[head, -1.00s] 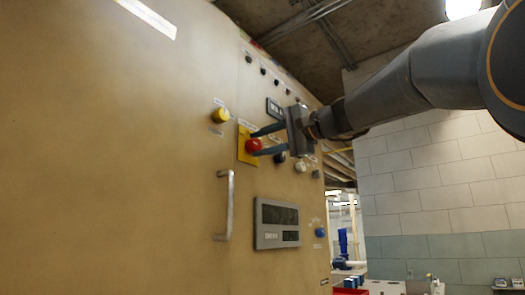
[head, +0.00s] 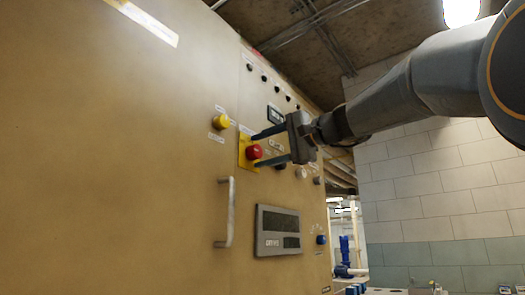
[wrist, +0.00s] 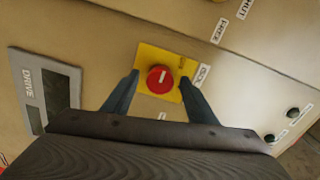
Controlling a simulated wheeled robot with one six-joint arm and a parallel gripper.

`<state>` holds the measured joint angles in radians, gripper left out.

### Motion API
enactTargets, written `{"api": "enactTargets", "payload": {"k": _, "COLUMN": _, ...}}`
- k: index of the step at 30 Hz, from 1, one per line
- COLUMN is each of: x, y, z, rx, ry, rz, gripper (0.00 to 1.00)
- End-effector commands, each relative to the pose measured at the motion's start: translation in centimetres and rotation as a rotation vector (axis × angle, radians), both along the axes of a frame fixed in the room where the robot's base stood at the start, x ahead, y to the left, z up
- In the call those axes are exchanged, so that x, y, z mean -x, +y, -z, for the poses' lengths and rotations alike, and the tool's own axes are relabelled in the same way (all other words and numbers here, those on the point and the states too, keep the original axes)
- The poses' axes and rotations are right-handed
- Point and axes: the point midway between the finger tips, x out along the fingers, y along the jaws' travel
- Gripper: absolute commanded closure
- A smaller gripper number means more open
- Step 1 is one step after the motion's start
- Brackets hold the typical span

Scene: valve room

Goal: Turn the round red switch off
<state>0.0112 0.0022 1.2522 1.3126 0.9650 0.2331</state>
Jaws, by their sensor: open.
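The round red switch (head: 254,152) sits on a yellow plate (head: 242,140) on the tan panel. In the wrist view the red switch (wrist: 160,79) shows a pale bar across its face, standing roughly upright in that picture. My gripper (head: 261,147) is open, with one finger above the switch and one below it in the head view. In the wrist view my gripper (wrist: 160,82) has a finger to each side of the switch, over the yellow plate's edges. Gaps show between the fingers and the switch. Whether the fingertips touch the plate cannot be told.
A yellow knob (head: 221,121) is left of the switch. A metal handle (head: 225,212) and a grey display box (head: 277,231) are below. A blue knob (head: 321,240) and a white knob (head: 301,172) are to the right. Open room lies right of the panel.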

Motion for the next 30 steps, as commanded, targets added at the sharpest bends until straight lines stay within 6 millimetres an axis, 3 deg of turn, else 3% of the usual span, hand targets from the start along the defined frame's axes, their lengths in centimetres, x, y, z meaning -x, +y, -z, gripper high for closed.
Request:
{"api": "enactTargets", "payload": {"k": 15, "x": 4.4, "y": -5.5, "z": -0.2, "rx": 0.001, "ry": -0.001, "rz": 0.0, "gripper": 0.48}}
{"api": "enactTargets", "payload": {"k": 30, "x": 4.7, "y": -5.8, "z": -0.1, "rx": 0.0, "ry": 0.0, "rz": -0.002, "gripper": 0.48}}
